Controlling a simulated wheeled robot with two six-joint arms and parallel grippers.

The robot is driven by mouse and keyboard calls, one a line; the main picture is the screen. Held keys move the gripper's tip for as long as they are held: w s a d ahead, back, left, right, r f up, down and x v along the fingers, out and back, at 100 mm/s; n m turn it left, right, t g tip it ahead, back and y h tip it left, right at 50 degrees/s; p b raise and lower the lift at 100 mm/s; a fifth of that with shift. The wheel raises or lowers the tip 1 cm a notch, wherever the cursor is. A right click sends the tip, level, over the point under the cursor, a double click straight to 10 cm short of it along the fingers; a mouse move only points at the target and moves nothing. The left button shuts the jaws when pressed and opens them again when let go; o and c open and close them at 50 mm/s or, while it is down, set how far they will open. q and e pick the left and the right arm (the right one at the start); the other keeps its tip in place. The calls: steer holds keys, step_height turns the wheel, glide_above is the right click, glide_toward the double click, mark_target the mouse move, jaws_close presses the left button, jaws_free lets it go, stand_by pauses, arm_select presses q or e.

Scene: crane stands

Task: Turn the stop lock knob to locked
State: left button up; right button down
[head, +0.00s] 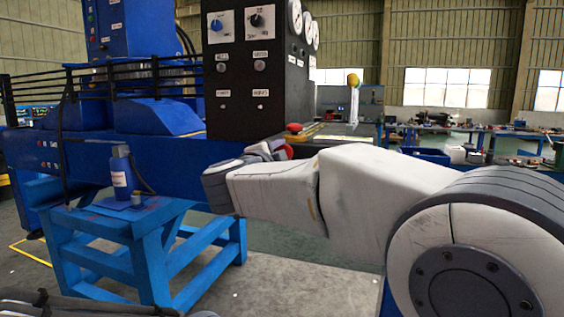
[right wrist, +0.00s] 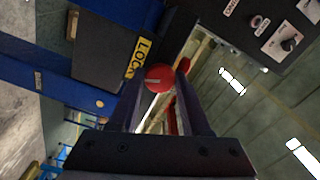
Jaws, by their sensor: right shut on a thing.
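The stop lock knob (right wrist: 159,77) is a round red knob with a short pale line across its face. In the right wrist view it sits between the fingertips of my right gripper (right wrist: 157,84), which is shut on it. A yellow label (right wrist: 141,55) beside it shows the letters "LOC"; the rest is hidden. The pale line lies roughly level in that view. In the head view, my right arm reaches in from the right and hides the fingertips and most of that spot. My left gripper is not in view.
A black control panel (head: 254,105) with knobs, buttons and gauges stands above a blue beam (head: 180,155). A red button (head: 294,127) on a yellow base is close to my right arm. A blue stand (head: 140,250) holds a blue bottle (head: 122,175).

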steer(key=shift+m+b, duration=1)
steer(key=shift+m, duration=1)
steer(key=shift+c, duration=1.8)
jaws_free()
steer(key=shift+d, duration=0.1)
steer(key=shift+s, duration=0.1)
steer(key=v, duration=1)
steer(key=shift+s, duration=0.15)
